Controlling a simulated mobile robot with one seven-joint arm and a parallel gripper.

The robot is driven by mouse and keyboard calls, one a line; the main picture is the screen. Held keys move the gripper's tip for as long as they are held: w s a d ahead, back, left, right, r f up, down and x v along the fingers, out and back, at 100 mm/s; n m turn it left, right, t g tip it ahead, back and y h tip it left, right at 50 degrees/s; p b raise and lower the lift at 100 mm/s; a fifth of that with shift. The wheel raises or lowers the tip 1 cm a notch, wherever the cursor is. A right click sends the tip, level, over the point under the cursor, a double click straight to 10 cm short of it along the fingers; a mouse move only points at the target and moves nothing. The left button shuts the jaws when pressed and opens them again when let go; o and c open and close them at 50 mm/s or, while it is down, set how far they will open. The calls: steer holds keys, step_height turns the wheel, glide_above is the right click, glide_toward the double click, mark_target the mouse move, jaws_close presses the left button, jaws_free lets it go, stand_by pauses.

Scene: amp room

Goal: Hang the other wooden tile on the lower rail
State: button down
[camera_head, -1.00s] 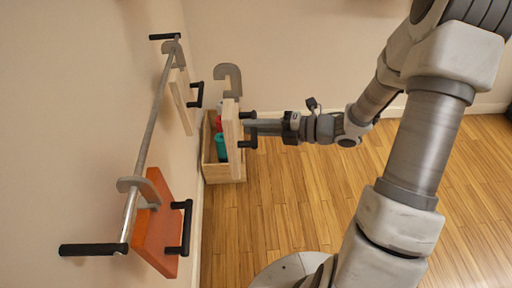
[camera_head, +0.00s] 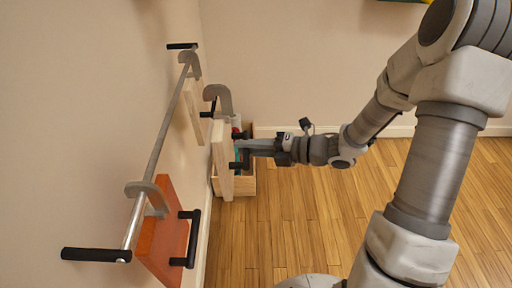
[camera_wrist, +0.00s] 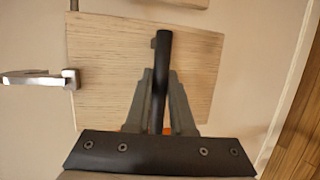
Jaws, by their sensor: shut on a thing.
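My gripper (camera_head: 242,149) is shut on the black handle of a pale wooden tile (camera_head: 222,155). This tile has a grey hook (camera_head: 219,99) on top and is held upright, to the right of the rail and apart from it. In the wrist view the fingers (camera_wrist: 160,95) close around the black handle (camera_wrist: 162,70) in front of the tile's wooden face (camera_wrist: 195,75). A metal rail (camera_head: 160,145) runs along the wall. Another pale wooden tile (camera_head: 195,118) hangs at its far end, and an orange tile (camera_head: 165,235) hangs near its close end.
A wooden box (camera_head: 240,186) stands on the floor behind the held tile, partly hidden by it. The rail has black end pieces (camera_head: 95,254). A silver metal piece (camera_wrist: 30,78) shows at the left in the wrist view. The wooden floor (camera_head: 290,220) on the right is clear.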

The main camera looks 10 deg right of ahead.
steer(key=a+f+b, duration=0.2)
steer(key=a+b, duration=0.1)
steer(key=a, duration=0.7)
steer(key=shift+w+a+f+b, duration=0.35)
steer(key=shift+w+b, duration=0.05)
steer(key=shift+w, duration=0.05)
stand_by(0.5)
steer(key=c, duration=0.7)
jaws_free()
